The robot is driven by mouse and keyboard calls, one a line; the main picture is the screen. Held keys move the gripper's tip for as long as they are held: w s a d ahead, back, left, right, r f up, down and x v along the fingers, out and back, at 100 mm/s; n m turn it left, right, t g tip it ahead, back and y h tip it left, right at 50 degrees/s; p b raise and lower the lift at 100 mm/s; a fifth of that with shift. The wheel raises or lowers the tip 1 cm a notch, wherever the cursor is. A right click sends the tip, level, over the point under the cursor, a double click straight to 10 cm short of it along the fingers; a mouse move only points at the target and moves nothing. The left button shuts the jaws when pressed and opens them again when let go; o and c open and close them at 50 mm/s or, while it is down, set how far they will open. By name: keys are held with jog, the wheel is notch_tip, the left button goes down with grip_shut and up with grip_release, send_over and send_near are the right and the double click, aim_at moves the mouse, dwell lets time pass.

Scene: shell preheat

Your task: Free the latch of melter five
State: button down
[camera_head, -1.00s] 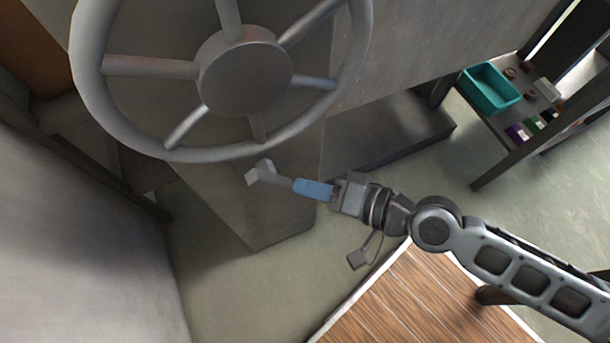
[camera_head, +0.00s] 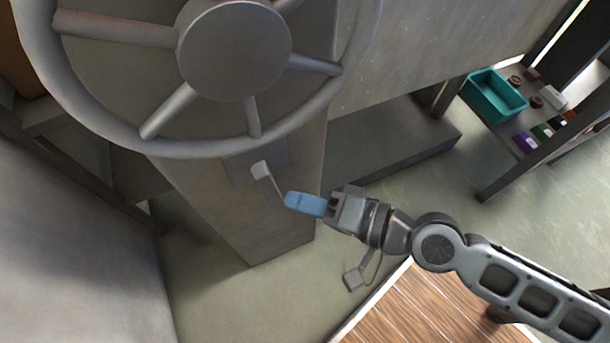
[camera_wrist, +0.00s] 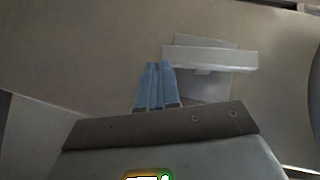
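The latch (camera_head: 262,170) is a small pale grey lever on a plate on the front of the metal pedestal, under the big handwheel. A thin bar runs from it down and right toward my fingertips. My gripper (camera_head: 288,200) has blue fingers, closed together with nothing visible between them. In the wrist view the latch (camera_wrist: 210,58) is a pale crosswise bar before a square plate, and the gripper fingertips (camera_wrist: 158,65) are at its left end. I cannot tell whether they touch it. No melter number is readable.
The grey handwheel (camera_head: 235,50) hangs close above the latch. The pedestal (camera_head: 245,215) stands on the floor. A teal bin (camera_head: 497,95) and small items sit on a shelf at right. A wooden platform (camera_head: 415,305) lies below my arm. Floor between is open.

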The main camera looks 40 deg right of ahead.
jog(key=shift+w+a+f, duration=0.1)
jog(key=shift+a+f, duration=0.1)
jog(key=shift+f, duration=0.05)
dwell(0.4)
